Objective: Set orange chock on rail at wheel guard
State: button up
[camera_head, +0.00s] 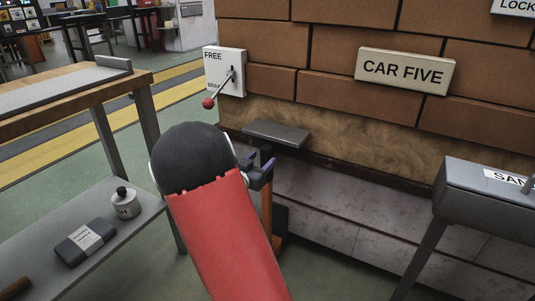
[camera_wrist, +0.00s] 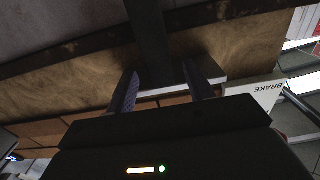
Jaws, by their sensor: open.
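My gripper (camera_head: 263,168) is partly hidden behind my red and black arm, in front of the lower wall. In the wrist view, my gripper (camera_wrist: 162,88) has its two purplish fingers wide apart. A dark upright bar (camera_wrist: 150,40) and a pale plate edge show between or beyond the fingers; I cannot tell whether they touch. An orange upright piece (camera_head: 266,212) shows just below the gripper, mostly hidden by my arm; I cannot tell whether it is the chock. A flat grey plate (camera_head: 277,133) juts from the wall above the gripper. I cannot make out the rail or wheel guard for certain.
A lever panel (camera_head: 224,72) marked FREE and BRAKE and a CAR FIVE sign (camera_head: 405,71) are on the brick-patterned wall. A grey box on legs (camera_head: 480,195) stands right. A workbench (camera_head: 75,90) and a low shelf (camera_head: 110,245) with several items stand left.

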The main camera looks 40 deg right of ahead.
jog(key=s+a+r+n+t+y, duration=0.1)
jog(key=a+r+n+t+y, duration=0.15)
jog(key=a+y, duration=0.4)
jog(key=s+a+r+n+t+y, duration=0.1)
jog(key=a+r+n+y, duration=0.2)
jog(key=a, duration=0.7)
jog(key=s+a+r+n+t+y, duration=0.1)
jog(key=s+a+n+t+y, duration=0.1)
jog(key=a+y, duration=0.5)
jog(key=s+a+n+g, duration=0.2)
jog(key=s+n+g, duration=0.1)
jog(key=s, duration=0.8)
jog(key=s+a+n+g, duration=0.3)
jog(key=s+g, duration=0.1)
jog(key=s, duration=0.7)
jog(key=shift+a+f, duration=0.2)
jog(key=shift+f, duration=0.2)
notch_tip(320, 180, up, 7)
jog(key=p, duration=0.7)
jog(key=shift+f, duration=0.15)
